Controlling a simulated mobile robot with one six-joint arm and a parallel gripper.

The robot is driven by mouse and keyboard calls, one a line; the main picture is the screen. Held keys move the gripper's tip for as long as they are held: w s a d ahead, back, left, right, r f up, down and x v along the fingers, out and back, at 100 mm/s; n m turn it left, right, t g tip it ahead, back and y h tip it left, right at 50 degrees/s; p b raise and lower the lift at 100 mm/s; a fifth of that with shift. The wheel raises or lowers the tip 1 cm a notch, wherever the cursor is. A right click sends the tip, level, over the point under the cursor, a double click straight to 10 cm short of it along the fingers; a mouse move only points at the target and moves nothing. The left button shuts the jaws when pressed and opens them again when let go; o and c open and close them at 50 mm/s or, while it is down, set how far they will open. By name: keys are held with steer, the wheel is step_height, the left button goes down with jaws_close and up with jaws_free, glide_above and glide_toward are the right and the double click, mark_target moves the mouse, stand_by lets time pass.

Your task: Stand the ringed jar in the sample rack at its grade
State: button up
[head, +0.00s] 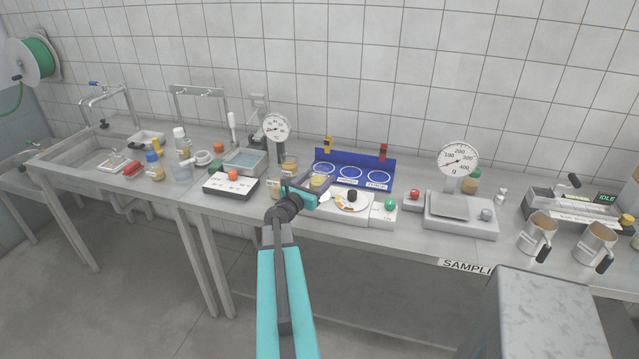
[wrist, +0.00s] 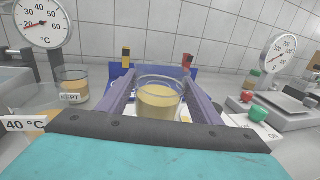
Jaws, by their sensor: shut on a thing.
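My gripper (head: 316,184) is shut on a clear glass jar (wrist: 158,102) of cloudy yellow liquid. The jar looks upright between the two fingers in the wrist view, and it also shows in the head view (head: 319,181). I cannot make out a ring on it. The blue sample rack (head: 386,171) stands behind and to the right of the jar in the head view. It has three white-outlined round places with small labels, of which I cannot read all. In the wrist view the rack (wrist: 205,72) lies beyond the jar, partly hidden by it and the fingers.
A jar with a tag (wrist: 72,86) stands left of my gripper, by a dial thermometer (head: 276,128). A plate unit with a green knob (head: 390,204) lies just right of my gripper. A dial scale (head: 459,208) stands farther right. Bottles and a water bath (head: 245,162) crowd the left.

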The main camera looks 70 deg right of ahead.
mark_target(319, 184)
steer(key=shift+d, duration=0.65)
steer(key=shift+d+f+b, duration=0.15)
steer(key=shift+f+b, duration=0.1)
steer(key=shift+f, duration=0.25)
steer(key=shift+d+f+b, duration=0.15)
steer(key=shift+f+b, duration=0.05)
steer(key=shift+f, duration=0.3)
steer(key=shift+a+f+b, duration=0.1)
steer(key=shift+f+b, duration=0.2)
steer(key=shift+f, duration=0.3)
steer(key=shift+w+a, duration=0.1)
steer(key=shift+w, duration=0.1)
steer(key=shift+f, duration=0.25)
steer(key=o, duration=1.4)
steer(key=shift+c, duration=0.2)
steer(key=shift+r, duration=0.1)
steer(key=shift+w+a+b, duration=0.35)
steer(key=shift+a+b, duration=0.45)
steer(key=shift+a, duration=1.45)
steer(key=shift+w+a+b, duration=0.3)
steer(key=shift+a+b, duration=0.45)
steer(key=shift+a, duration=1.55)
steer(key=shift+w+a+b, duration=0.35)
steer(key=shift+a+b, duration=0.45)
steer(key=shift+a, duration=1.45)
